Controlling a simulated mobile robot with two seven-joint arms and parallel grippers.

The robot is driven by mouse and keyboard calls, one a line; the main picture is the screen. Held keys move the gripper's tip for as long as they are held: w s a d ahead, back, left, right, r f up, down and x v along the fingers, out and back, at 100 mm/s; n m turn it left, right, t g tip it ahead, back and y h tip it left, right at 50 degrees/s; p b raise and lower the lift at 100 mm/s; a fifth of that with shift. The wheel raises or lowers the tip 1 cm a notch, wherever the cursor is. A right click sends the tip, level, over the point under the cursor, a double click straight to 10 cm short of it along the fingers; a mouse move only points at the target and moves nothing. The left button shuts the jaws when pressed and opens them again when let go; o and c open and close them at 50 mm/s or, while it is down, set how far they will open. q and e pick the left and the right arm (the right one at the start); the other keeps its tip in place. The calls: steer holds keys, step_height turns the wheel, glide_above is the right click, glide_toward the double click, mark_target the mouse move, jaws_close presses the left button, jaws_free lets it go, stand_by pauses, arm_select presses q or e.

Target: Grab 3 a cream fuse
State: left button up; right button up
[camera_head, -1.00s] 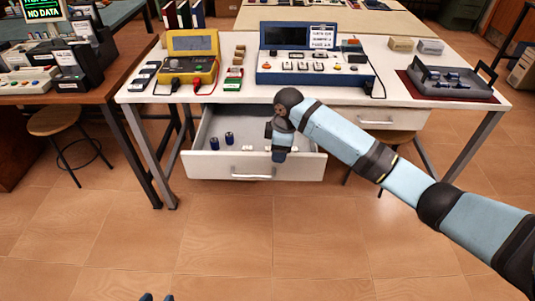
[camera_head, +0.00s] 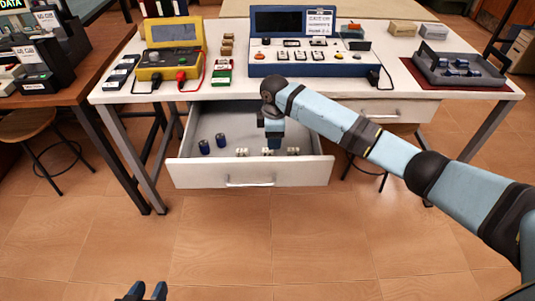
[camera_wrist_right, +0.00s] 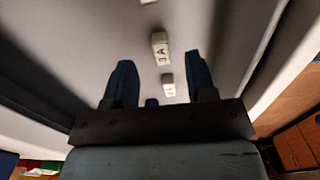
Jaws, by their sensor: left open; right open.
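Small cream fuses lie in the open drawer (camera_head: 190,172). In the head view one sits left of my right gripper (camera_head: 274,141), a cream fuse (camera_head: 242,152), and another to its right (camera_head: 293,151); one is partly hidden by the fingers. In the right wrist view, a fuse marked "3 A" (camera_wrist_right: 160,47) lies ahead between the fingertips (camera_wrist_right: 160,72), and a smaller-looking marked fuse (camera_wrist_right: 168,85) lies between the fingers. A third is cut off at the top. My right gripper is open, over the drawer, holding nothing. My left gripper (camera_head: 146,292) is open at the bottom edge.
The white table (camera_head: 225,92) above carries a yellow meter (camera_head: 174,72), a blue console (camera_head: 300,64) and a dark tray (camera_head: 460,72). The floor in front is clear.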

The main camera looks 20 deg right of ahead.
mark_target(268, 152)
steer(key=f, duration=0.1)
steer(key=f+b, duration=0.1)
steer(key=f, duration=0.1)
steer(key=f+b, duration=0.1)
steer(key=f, duration=0.1)
steer(key=shift+w+a+f, duration=0.15)
steer(key=shift+a, duration=0.15)
jaws_close()
